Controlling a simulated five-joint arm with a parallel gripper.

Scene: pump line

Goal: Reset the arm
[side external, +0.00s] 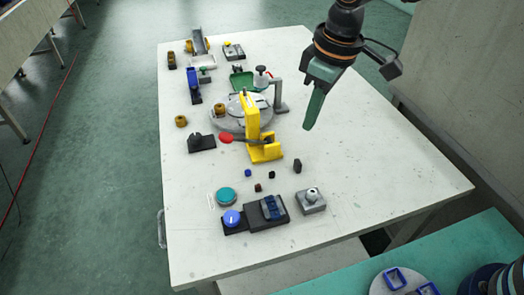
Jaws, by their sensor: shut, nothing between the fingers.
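My gripper (311,122) hangs from the upper right over the right half of the white table (400,165). Its green fingers are together and point down. It is empty and touches nothing that I can see. It is to the right of the yellow bracket (251,125) and of the grey round plate (227,124).
Near the front stand a dark block with a blue knob (232,218), a teal disc (226,196) and a grey box (311,201). Several small dark pieces lie behind them. A green tray (243,82) and other fixtures stand farther back. The table's right side is clear.

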